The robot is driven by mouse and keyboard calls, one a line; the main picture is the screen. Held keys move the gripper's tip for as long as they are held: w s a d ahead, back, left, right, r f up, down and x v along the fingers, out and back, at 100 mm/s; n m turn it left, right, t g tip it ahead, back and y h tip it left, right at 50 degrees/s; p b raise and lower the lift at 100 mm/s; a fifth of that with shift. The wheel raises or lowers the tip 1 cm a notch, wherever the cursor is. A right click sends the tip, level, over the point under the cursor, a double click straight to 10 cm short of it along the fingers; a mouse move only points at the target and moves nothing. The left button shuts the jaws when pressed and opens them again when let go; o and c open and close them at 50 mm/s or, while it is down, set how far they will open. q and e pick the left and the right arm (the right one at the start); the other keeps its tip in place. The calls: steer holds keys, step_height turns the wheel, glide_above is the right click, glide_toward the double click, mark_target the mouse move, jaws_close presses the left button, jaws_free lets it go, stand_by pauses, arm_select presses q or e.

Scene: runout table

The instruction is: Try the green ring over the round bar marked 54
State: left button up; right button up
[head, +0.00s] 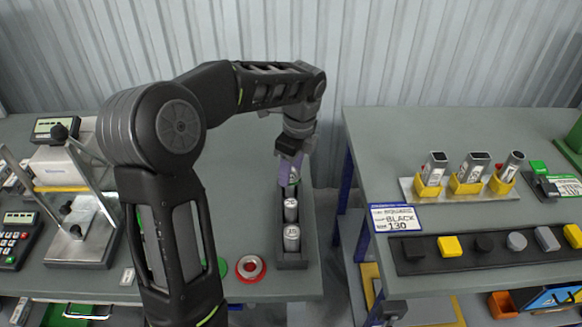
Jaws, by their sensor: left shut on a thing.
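My left gripper (291,170), with purple fingers, points down over the far end of a narrow dark tray (277,259). It is shut on a small green piece (295,182), which seems to be the green ring; the fingers hide most of it. Below it, two round metal bars (291,210) (292,238) stand in the tray with number labels too small to read surely. The far end of the tray is hidden by the gripper, so I cannot tell whether the ring touches a bar.
A red ring (250,268) lies left of the tray, beside a green edge (222,266) partly behind my left arm. A metal stand (75,240) is at left. Across a gap, the right table (450,135) holds yellow holders, a sign and a dark strip of blocks.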

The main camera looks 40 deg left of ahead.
arm_select(q)
steer(key=shift+f, duration=0.25)
steer(key=o, duration=1.6)
steer(key=shift+r, duration=0.1)
steer(key=r, duration=0.5)
steer(key=d+r, duration=0.1)
steer(key=r, duration=0.1)
steer(key=shift+r+b, duration=0.3)
steer(key=shift+b, duration=0.1)
